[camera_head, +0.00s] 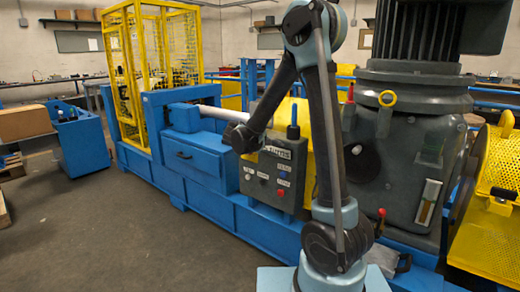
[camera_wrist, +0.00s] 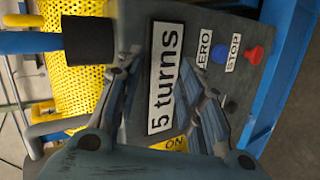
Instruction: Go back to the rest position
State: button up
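My gripper is in front of the dark control panel (camera_head: 275,175), at the end of my raised and bent arm. In the head view its wrist end (camera_head: 240,138) is by the panel's upper left corner, and its fingers cannot be made out there. In the wrist view my gripper (camera_wrist: 165,85) has its two fingers spread apart with nothing held between them. The "5 turns" label (camera_wrist: 164,75) shows between the fingers. Whether the fingertips touch the panel cannot be told.
The panel has a blue button (camera_wrist: 218,54) and a red button (camera_wrist: 255,55). A blue-handled lever (camera_head: 293,130) stands up at its top. Behind are the blue machine bed (camera_head: 200,165), a yellow mesh cage (camera_head: 130,65) and a large dark motor housing (camera_head: 400,150). The floor at front left is clear.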

jog(key=s+d+m+g+y, duration=0.2)
jog(key=s+d, duration=0.5)
jog(key=s, duration=0.2)
jog(key=s+d+m+g+y, duration=0.1)
jog(key=s+d+g+y, duration=0.1)
jog(key=s+d, duration=0.6)
jog(key=s+a+f+m+y, duration=0.1)
jog(key=s+f+m+y, duration=0.1)
jog(key=s, duration=0.8)
jog(key=s+a+f+m+g+y, duration=0.1)
jog(key=s+f, duration=0.4)
jog(key=s, duration=0.6)
jog(key=shift+s+a+f+m+g+y, duration=0.25)
jog(key=shift+m+y, duration=0.35)
jog(key=shift+y, duration=0.6)
jog(key=shift+w+f, duration=0.25)
jog(key=shift+w, duration=0.25)
